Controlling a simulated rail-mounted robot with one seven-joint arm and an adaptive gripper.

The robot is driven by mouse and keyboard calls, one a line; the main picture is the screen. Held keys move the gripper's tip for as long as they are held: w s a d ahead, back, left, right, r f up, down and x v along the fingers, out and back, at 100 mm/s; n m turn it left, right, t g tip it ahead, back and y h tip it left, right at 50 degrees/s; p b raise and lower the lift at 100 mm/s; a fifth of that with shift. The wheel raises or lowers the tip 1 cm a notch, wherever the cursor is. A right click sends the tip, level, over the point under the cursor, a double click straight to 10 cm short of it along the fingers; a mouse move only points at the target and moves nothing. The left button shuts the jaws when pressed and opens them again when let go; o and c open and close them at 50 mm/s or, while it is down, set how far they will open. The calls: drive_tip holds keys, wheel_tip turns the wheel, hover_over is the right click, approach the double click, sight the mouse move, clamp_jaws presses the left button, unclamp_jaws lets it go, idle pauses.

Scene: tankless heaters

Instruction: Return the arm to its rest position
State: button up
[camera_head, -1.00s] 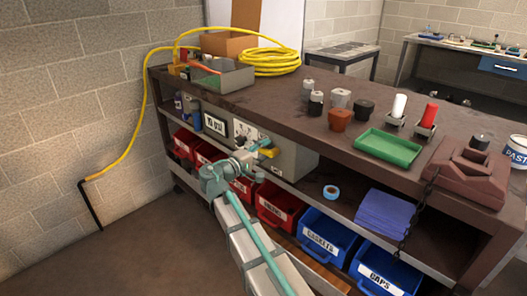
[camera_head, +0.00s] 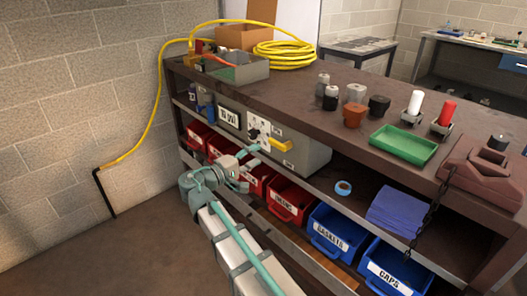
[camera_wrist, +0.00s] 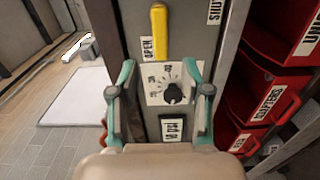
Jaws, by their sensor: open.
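My gripper (camera_head: 252,158) is open and empty, low in front of the grey heater box (camera_head: 305,152) on the bench's middle shelf. In the wrist view, its two teal fingers (camera_wrist: 160,75) stand apart before the box's front panel. A black dial (camera_wrist: 173,94) on a white scale shows between the fingers, and a yellow lever (camera_wrist: 160,32) lies beyond it beside an "OPEN" label. The head view also shows the lever (camera_head: 281,143). I cannot tell the exact gap to the panel, but nothing is between the fingers. My arm reaches in from the bottom of the head view.
Red bins (camera_head: 289,201) and blue bins (camera_head: 338,235) line the shelf under my gripper. The brown bench top (camera_head: 290,90) holds a yellow hose coil, jars and a green tray (camera_head: 403,145). The floor (camera_head: 150,240) at left is clear.

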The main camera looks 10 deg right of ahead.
drive_tip(key=shift+s+a, duration=0.45)
drive_tip(key=shift+a, duration=0.15)
drive_tip(key=shift+f, duration=0.1)
